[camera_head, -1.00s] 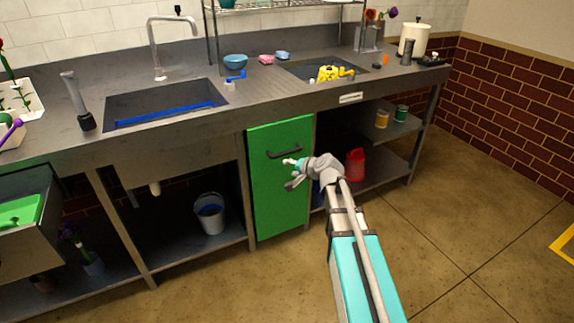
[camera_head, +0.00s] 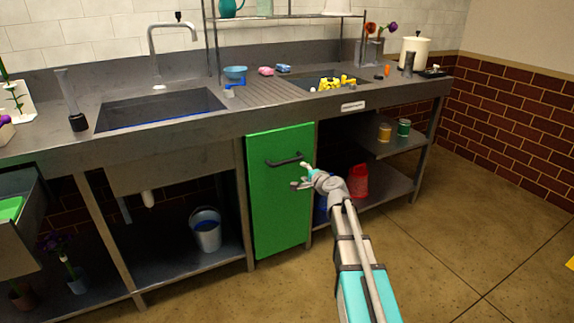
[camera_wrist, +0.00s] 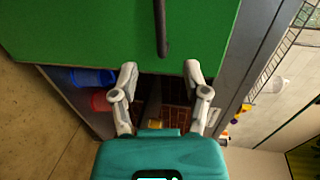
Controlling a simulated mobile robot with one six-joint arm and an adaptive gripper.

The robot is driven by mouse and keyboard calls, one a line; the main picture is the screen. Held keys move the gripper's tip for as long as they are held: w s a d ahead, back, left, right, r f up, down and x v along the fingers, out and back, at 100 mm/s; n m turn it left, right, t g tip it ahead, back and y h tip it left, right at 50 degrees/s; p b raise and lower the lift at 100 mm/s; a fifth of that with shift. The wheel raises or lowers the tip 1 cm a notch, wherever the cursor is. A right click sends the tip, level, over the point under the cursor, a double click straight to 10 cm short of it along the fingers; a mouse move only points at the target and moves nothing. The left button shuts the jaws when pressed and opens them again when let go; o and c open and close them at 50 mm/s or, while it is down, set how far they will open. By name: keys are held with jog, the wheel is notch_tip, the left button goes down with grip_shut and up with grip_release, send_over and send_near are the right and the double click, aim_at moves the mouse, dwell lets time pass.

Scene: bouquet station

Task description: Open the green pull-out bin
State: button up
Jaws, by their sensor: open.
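The green pull-out bin (camera_head: 280,205) shows its green front panel under the counter, flush with the counter frame as far as I can tell. Its dark bar handle (camera_head: 285,160) is near the top of the panel. My gripper (camera_head: 302,175) is in front of the panel's right edge, to the right of and a little below the handle. In the wrist view the gripper (camera_wrist: 160,72) is open with nothing between its fingers. The handle (camera_wrist: 161,28) runs up the picture beyond the fingertips, roughly in line with the gap between them. The green panel (camera_wrist: 90,30) fills the upper part there.
The counter (camera_head: 180,125) overhangs the panel. A grey bucket (camera_head: 206,230) stands on the low shelf to the left. A red container (camera_head: 359,180) and two small cans (camera_head: 385,132) sit on shelves to the right. The floor in front (camera_head: 450,250) is clear.

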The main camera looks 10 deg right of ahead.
aim_at(288, 162)
jog(key=b+x, duration=0.2)
jog(key=x, duration=1.1)
jog(key=shift+w+a+b, duration=0.15)
jog(key=shift+w+b, duration=0.2)
jog(key=shift+b, duration=0.05)
grip_shut()
